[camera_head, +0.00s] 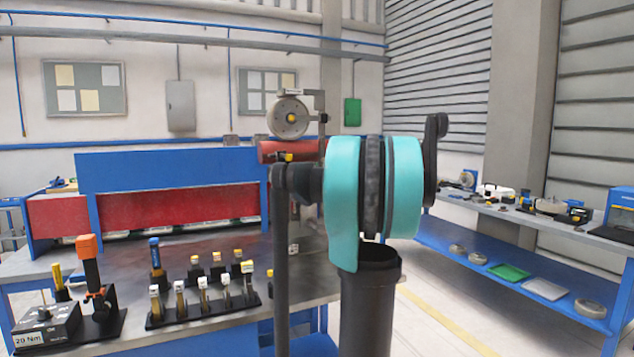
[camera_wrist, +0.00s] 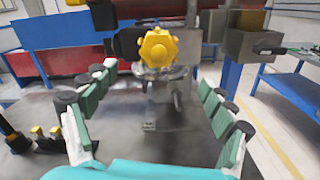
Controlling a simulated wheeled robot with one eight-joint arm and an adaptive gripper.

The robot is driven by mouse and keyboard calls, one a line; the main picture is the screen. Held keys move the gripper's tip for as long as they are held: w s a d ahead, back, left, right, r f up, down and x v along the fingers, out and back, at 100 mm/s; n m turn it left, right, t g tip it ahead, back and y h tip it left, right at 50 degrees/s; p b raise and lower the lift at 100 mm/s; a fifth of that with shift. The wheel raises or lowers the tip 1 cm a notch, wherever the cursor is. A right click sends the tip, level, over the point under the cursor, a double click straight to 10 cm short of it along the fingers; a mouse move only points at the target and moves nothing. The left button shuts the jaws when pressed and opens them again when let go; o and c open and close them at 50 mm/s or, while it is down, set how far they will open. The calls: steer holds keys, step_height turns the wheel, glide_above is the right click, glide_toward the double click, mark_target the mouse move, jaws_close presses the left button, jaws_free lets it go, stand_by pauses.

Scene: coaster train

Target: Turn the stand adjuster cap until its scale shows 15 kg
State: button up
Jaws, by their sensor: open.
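The stand adjuster cap (camera_wrist: 158,47) is a yellow, lobed knob in the upper middle of the wrist view, facing the camera. It sits on a dark grey stand (camera_wrist: 172,100). A small yellow part that looks like the same cap (camera_head: 288,157) shows in the head view below a round grey disc (camera_head: 289,117). My gripper (camera_wrist: 157,78) is open and empty, its green-padded fingers spread to either side of the stand in the picture. The cap appears beyond the fingertips, untouched. No scale reading is legible. My arm hides the gripper in the head view.
A dark block (camera_wrist: 250,45) is right of the cap. A shelf (camera_head: 520,262) stands at right.

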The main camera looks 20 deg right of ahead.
steer(key=w, duration=1.2)
steer(key=shift+w+a, duration=0.35)
steer(key=c, duration=1.2)
